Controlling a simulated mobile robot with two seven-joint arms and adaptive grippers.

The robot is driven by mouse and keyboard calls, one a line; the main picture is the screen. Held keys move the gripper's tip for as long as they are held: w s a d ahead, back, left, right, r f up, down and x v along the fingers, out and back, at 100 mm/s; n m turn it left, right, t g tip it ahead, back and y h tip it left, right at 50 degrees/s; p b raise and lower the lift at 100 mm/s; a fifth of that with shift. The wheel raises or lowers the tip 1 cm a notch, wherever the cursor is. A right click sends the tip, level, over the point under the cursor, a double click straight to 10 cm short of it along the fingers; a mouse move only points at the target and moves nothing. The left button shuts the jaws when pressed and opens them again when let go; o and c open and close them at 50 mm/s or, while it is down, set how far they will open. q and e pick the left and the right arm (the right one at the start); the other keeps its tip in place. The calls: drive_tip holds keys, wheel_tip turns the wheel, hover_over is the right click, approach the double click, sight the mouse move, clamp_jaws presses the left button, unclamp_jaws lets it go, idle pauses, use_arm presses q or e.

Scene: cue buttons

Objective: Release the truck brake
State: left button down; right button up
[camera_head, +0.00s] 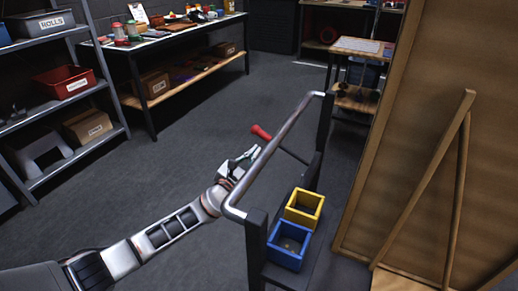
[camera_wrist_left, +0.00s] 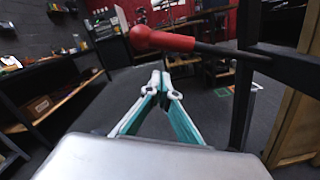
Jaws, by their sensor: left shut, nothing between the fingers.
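The brake lever has a red grip (camera_head: 261,132) on a dark rod and sticks out to the left of the truck's frame in the head view. In the left wrist view the red grip (camera_wrist_left: 162,40) lies above and beyond my fingertips, with the rod running right. My left gripper (camera_head: 252,153) is shut and empty, just below the red grip and apart from it. Its fingertips (camera_wrist_left: 160,82) meet in the left wrist view. The truck has a silver push handle (camera_head: 275,143) on black posts. My right gripper is not in view.
A yellow bin (camera_head: 304,207) and a blue bin (camera_head: 288,246) sit on the truck. A large wooden panel with a brace (camera_head: 430,150) stands close on the right. Shelves (camera_head: 75,85) and a workbench (camera_head: 165,40) line the left and back. Floor left of the truck is clear.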

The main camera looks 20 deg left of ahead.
use_arm(q)
drive_tip(key=p+v, duration=0.3)
drive_tip(key=v, duration=0.7)
drive_tip(key=shift+a+f, duration=0.2)
drive_tip(key=shift+f, duration=0.05)
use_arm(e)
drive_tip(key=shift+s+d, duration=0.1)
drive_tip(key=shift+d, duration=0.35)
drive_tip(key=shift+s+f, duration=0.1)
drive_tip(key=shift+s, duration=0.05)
use_arm(q)
drive_tip(key=s+d+f+m+g+p, duration=0.1)
drive_tip(key=s+f+m+g+p, duration=0.1)
drive_tip(key=s+m, duration=0.9)
drive_tip(key=s+d+f+m+g+p, duration=0.1)
drive_tip(key=s+f+m+g+p, duration=0.2)
drive_tip(key=s+m, duration=0.8)
drive_tip(key=s+d+f+m+g+y+p, duration=0.1)
drive_tip(key=s+f+m+p, duration=0.3)
drive_tip(key=s+m, duration=0.6)
drive_tip(key=s+g, duration=0.1)
drive_tip(key=s, duration=0.7)
drive_tip(key=shift+d+f+m+g, duration=0.3)
drive_tip(key=shift+d+f+m, duration=0.05)
drive_tip(key=shift+f+m, duration=0.05)
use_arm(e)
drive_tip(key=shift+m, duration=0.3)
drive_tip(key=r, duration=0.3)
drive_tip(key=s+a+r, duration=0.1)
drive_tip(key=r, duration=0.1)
